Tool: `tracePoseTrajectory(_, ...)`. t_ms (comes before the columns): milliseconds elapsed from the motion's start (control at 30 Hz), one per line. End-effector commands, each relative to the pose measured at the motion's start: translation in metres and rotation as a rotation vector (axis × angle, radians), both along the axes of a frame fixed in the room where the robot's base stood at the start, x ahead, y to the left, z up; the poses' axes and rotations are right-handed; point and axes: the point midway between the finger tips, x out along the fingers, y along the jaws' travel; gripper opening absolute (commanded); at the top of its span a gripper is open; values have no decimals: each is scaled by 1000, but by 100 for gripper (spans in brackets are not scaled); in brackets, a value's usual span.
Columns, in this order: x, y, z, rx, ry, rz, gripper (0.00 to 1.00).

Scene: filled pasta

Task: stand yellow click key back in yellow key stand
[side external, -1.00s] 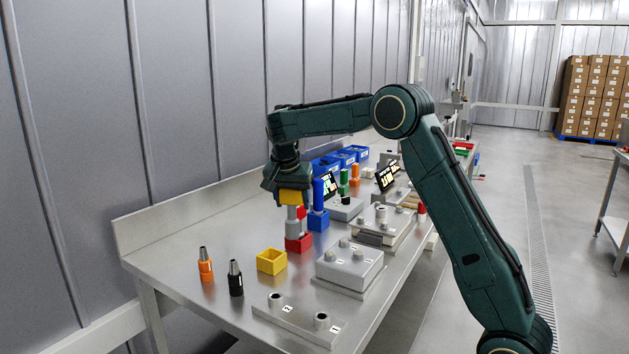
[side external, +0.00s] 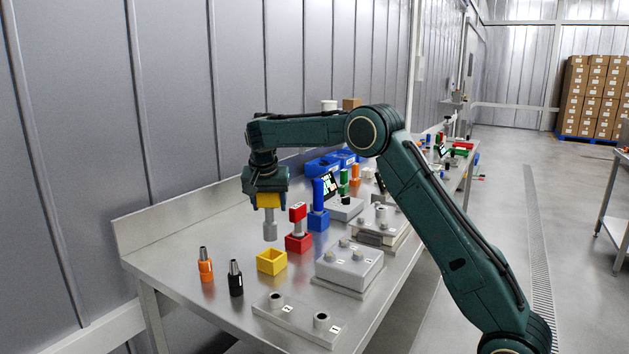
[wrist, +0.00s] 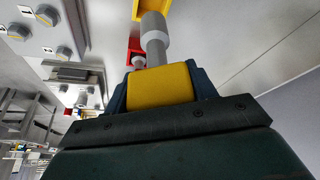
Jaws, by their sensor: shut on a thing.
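The yellow click key has a yellow block head (side external: 268,200) and a grey shaft (side external: 270,228) pointing down. My gripper (side external: 266,196) is shut on the yellow head and holds the key upright in the air. The yellow key stand (side external: 271,262) is an open square yellow box on the table, just below the key's shaft tip. The shaft is apart from the stand, with a small gap. In the wrist view the yellow head (wrist: 160,84) sits between the jaws, and the grey shaft (wrist: 153,38) points away. A yellow edge of the stand (wrist: 151,5) shows behind its tip.
The red key (side external: 298,212) stands in its red stand (side external: 299,243) close right of mine; the blue key (side external: 319,193) stands in its blue stand (side external: 318,220) behind. Orange (side external: 205,265) and black (side external: 235,278) tools stand in front left. A grey block (side external: 348,267) lies right.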

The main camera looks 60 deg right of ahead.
Motion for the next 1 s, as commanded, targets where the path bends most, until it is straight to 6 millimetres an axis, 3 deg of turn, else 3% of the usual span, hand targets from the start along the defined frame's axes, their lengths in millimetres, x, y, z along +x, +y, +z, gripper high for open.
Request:
tracePoseTrajectory(600, 0, 0, -29, -1, -1, -1, 27)
tracePoseTrajectory(1000, 0, 0, -32, 0, -2, -1, 27)
